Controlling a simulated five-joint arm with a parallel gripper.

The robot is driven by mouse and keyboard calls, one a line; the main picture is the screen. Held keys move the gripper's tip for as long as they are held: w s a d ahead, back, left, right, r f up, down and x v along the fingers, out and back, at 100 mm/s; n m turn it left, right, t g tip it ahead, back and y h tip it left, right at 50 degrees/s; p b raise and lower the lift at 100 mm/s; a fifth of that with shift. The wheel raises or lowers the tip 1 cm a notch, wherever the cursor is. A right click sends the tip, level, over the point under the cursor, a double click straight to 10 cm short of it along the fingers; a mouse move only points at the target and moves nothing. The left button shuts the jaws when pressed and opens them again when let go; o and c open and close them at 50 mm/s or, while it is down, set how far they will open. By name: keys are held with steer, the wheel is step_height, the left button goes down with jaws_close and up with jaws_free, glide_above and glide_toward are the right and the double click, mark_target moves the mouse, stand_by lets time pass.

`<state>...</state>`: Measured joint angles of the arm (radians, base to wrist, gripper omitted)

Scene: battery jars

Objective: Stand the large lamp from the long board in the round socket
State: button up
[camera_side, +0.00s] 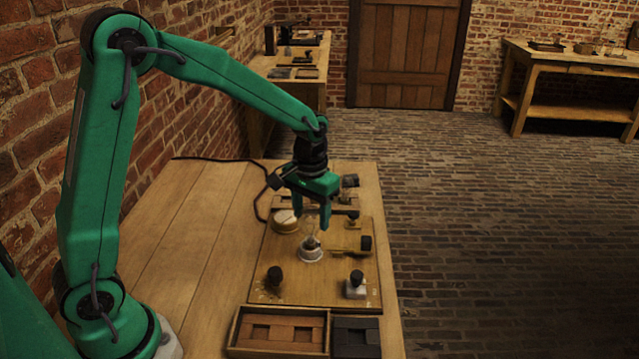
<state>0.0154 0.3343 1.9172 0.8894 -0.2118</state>
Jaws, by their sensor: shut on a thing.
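My gripper (312,220) points straight down over the wooden board (335,283), with its fingers closed around the top of a small clear lamp (311,240). The lamp looks upright. Its lower end is at the white round socket (311,256), directly below my gripper. I cannot tell whether the lamp's base is seated in the socket or just above it. The fingers partly hide the upper glass.
A round dial-like piece (285,221) is left of the socket; a brass part with a black end (352,245) is right. Two black-knobbed posts (274,276) (356,279) stand in front. A wooden tray (236,330) and a dark box (357,340) are at the front edge.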

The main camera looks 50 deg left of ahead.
steer(key=shift+f, duration=0.2)
steer(key=o, duration=0.8)
steer(key=shift+r, duration=5.5)
